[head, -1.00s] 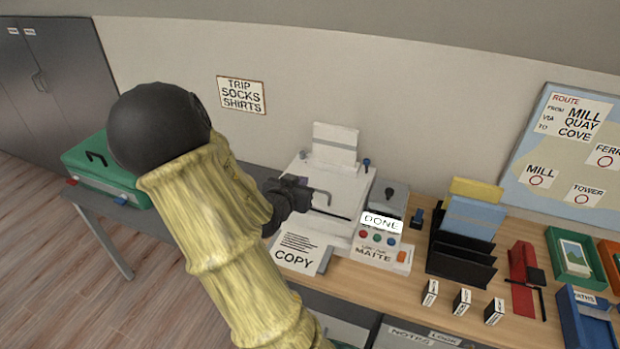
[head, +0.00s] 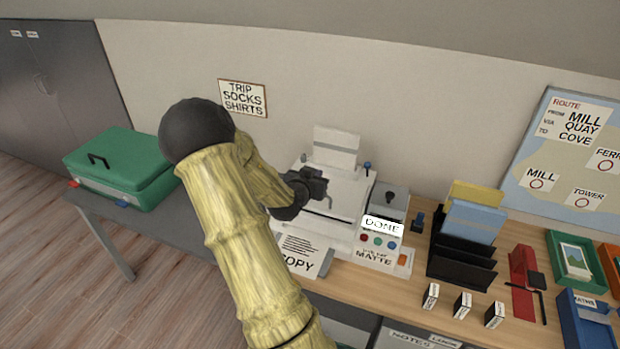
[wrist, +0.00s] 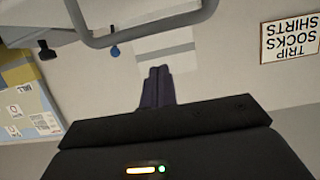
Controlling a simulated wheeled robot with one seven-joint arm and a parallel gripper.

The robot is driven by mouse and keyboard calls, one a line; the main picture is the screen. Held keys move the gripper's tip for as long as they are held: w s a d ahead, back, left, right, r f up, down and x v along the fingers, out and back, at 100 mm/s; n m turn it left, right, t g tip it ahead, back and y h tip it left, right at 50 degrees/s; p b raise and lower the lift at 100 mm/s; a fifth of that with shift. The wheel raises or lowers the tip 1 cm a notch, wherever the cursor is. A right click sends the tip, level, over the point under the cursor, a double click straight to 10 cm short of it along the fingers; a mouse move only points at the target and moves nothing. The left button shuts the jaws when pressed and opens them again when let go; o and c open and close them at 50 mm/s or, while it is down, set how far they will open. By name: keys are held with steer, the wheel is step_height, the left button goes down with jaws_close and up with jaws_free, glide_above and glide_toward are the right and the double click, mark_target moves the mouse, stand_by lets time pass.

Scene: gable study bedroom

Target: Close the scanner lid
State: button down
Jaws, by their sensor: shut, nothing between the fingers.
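The white scanner (head: 345,240) stands on the desk against the wall. Its pale lid (head: 349,192) lies low over the body, with a dark line along the front edge; I cannot tell whether it is fully down. A grey bar handle (wrist: 150,32) crosses the top of the upside-down wrist view, and my gripper mostly hides it in the head view. My gripper (head: 318,184) is above the lid's front left part, its fingers (wrist: 157,88) together and empty. The fingers look apart from the handle in the wrist view. A small display (head: 382,225) reads DONE.
A COPY sheet (head: 300,252) lies in front of the scanner. A black file rack (head: 462,260), small labelled blocks (head: 463,304) and a red item (head: 523,284) stand to the right. A green case (head: 125,165) sits at the left. The wall is close behind.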

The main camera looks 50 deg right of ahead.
mark_target(311, 207)
steer(key=shift+s+a+f, duration=0.2)
steer(key=shift+a+f, duration=0.45)
steer(key=shift+f, duration=0.1)
steer(key=shift+s+a+f, duration=0.2)
steer(key=shift+a+f, duration=0.45)
steer(key=shift+f, duration=0.05)
steer(key=shift+a+f+b, duration=0.2)
steer(key=shift+f+b, duration=0.25)
steer(key=shift+f, duration=0.15)
steer(key=shift+s+a+f+b, duration=0.1)
steer(key=shift+s+f+b, duration=0.05)
steer(key=shift+f+b, duration=0.35)
steer(key=shift+a, duration=0.1)
steer(key=shift+s, duration=0.1)
